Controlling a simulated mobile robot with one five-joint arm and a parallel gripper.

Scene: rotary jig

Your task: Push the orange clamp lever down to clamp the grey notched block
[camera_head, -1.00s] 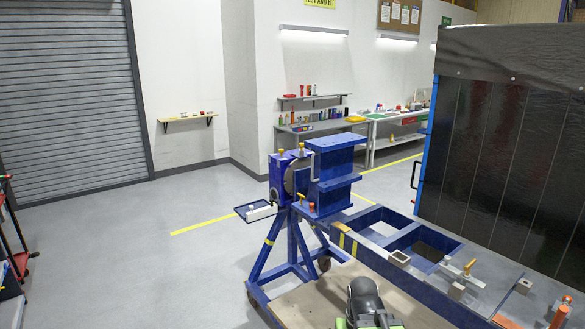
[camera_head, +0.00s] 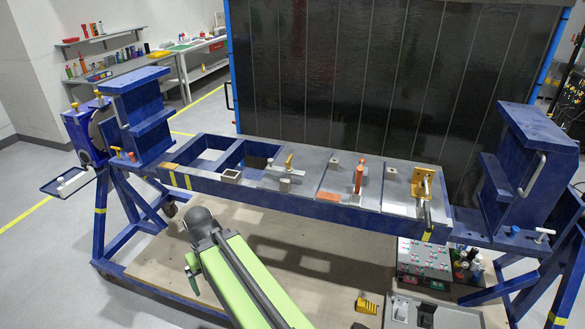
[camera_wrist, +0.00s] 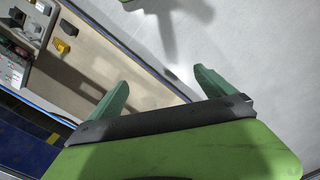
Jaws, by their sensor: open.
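The orange clamp lever (camera_head: 359,176) stands upright on a grey plate of the blue jig frame (camera_head: 320,210), right of the middle in the head view. I cannot tell for sure which grey piece is the notched block; small grey blocks (camera_head: 285,185) lie on the plates, one left of the lever. My gripper (camera_wrist: 161,77) is open and empty in the wrist view, its two green fingers apart over the floor beside the wooden base board. It is well away from the lever, which the wrist view does not show.
A yellow-handled clamp (camera_head: 289,162) and a gold bracket (camera_head: 423,184) stand on the same plates. Blue end columns (camera_head: 530,165) rise at both ends. A control panel (camera_head: 424,258) and a small yellow object (camera_head: 366,305) are low in front. A black screen (camera_head: 380,80) stands behind.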

